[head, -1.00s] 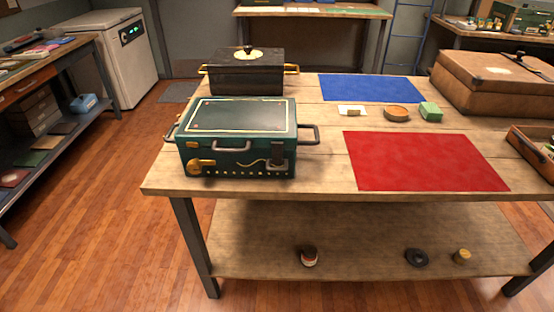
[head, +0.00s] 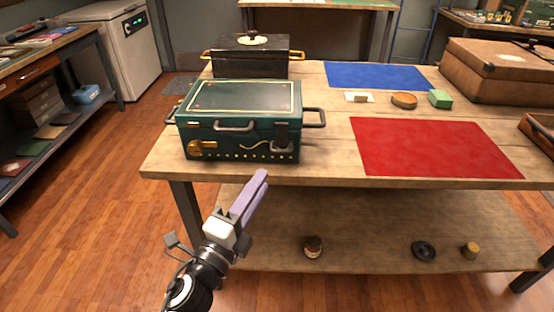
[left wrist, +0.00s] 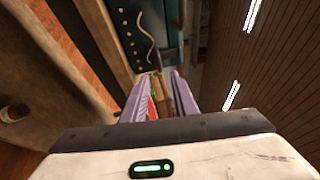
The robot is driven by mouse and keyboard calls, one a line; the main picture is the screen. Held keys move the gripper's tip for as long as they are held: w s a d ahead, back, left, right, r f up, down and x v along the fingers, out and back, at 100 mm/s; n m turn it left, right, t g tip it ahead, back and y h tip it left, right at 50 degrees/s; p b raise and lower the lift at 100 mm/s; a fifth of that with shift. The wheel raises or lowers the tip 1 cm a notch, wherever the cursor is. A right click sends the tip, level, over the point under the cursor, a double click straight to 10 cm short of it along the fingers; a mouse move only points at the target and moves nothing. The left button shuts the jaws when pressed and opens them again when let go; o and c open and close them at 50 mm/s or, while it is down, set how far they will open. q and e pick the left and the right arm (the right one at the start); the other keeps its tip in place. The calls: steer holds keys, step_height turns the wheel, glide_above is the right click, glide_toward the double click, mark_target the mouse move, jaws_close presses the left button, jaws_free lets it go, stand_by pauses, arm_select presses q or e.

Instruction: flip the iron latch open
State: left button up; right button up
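The green box (head: 240,122) with gold trim stands closed at the left front of the table. A dark iron latch (head: 281,138) is on the right part of its front face, and a brass fitting (head: 200,147) is on the left part. My left gripper (head: 260,182) is in front of and below the box, apart from it, its purple fingers angled up toward the latch side. In the left wrist view, the two fingers (left wrist: 159,88) are spread with nothing held. The box front (left wrist: 137,35) shows beyond them, turned sideways. My right gripper is not in view.
A black box (head: 250,58) stands behind the green one. A red mat (head: 430,147) and a blue mat (head: 375,76) lie to the right, with small items between. A brown case (head: 498,70) stands at the far right. A lower shelf (head: 370,225) lies under the tabletop.

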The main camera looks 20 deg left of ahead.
arm_select(q)
steer(key=p, duration=0.1)
glide_toward(282, 139)
steer(key=d+f+x, duration=0.1)
steer(key=x, duration=0.4)
steer(key=shift+w+a, duration=0.1)
jaws_close()
